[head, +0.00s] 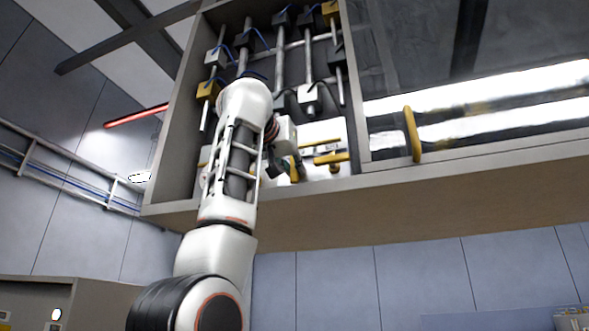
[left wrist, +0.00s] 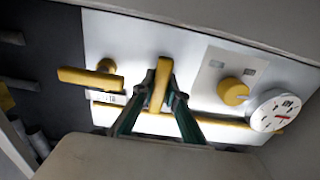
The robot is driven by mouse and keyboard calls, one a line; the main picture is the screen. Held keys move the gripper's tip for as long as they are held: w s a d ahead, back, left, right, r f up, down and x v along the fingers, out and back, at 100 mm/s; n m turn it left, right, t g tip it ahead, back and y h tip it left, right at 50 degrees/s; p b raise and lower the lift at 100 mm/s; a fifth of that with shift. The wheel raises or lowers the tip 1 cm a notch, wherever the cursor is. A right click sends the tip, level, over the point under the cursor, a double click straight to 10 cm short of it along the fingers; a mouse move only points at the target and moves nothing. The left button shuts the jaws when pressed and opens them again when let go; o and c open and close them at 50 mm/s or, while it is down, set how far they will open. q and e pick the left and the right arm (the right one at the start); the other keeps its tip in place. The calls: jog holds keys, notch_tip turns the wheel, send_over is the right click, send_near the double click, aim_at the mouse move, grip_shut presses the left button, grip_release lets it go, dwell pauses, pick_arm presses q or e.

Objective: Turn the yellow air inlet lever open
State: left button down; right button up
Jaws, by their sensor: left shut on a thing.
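A white panel (left wrist: 205,45) with yellow levers and fittings fills much of the left wrist view. A middle yellow lever (left wrist: 161,80) stands upright in that picture, between the fingertips of my left gripper (left wrist: 158,98), which is shut on it. A second yellow lever (left wrist: 88,79) lies sideways to its left, apart from the fingers. No readable label shows which lever is the air inlet. In the head view my left gripper (head: 294,168) is at the panel in the open cabinet, partly hidden by my arm; another yellow lever (head: 331,158) shows just right of it. My right gripper is not in view.
A yellow knob (left wrist: 232,91) and a round white gauge (left wrist: 275,110) sit right of the held lever. The cabinet's lower ledge (head: 400,194) runs below the panel. Vertical pipes (head: 279,50) hang above, and a yellow handle (head: 412,134) is on the right.

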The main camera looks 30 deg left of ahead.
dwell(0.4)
pick_arm(q)
jog(key=c, duration=2)
grip_release()
jog(key=shift+s, duration=0.15)
jog(key=v, duration=1.2)
jog(key=shift+f, duration=0.1)
